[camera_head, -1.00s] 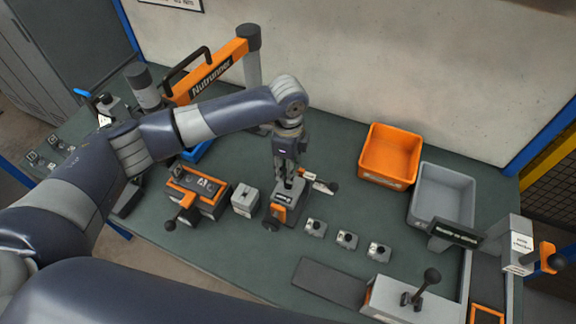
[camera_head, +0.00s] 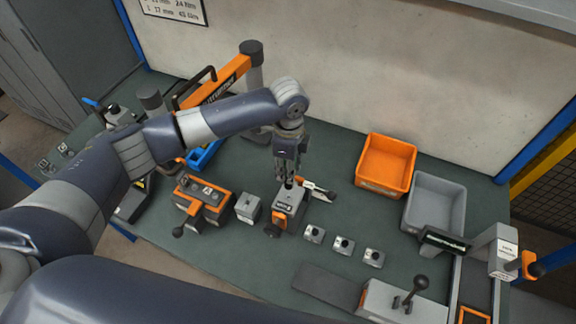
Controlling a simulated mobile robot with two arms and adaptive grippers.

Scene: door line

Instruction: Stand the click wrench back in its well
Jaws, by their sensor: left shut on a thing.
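My left gripper (camera_head: 289,166) reaches straight down over a grey block with an orange front (camera_head: 289,207), near the middle of the bench. Its fingers are shut on a small dark upright part (camera_head: 289,184) just above the block's top. The fingers hide most of that part, and I cannot tell whether it is the click wrench or whether it touches the block. I cannot make out the wrench's well. My right gripper is not in view.
A grey cube (camera_head: 248,208) and an orange-and-black fixture (camera_head: 204,199) stand left of the block. Several small grey blocks (camera_head: 343,245) lie to its right. An orange bin (camera_head: 386,165) and a grey bin (camera_head: 435,202) stand further right. The orange Nutrunner arm (camera_head: 217,84) is behind.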

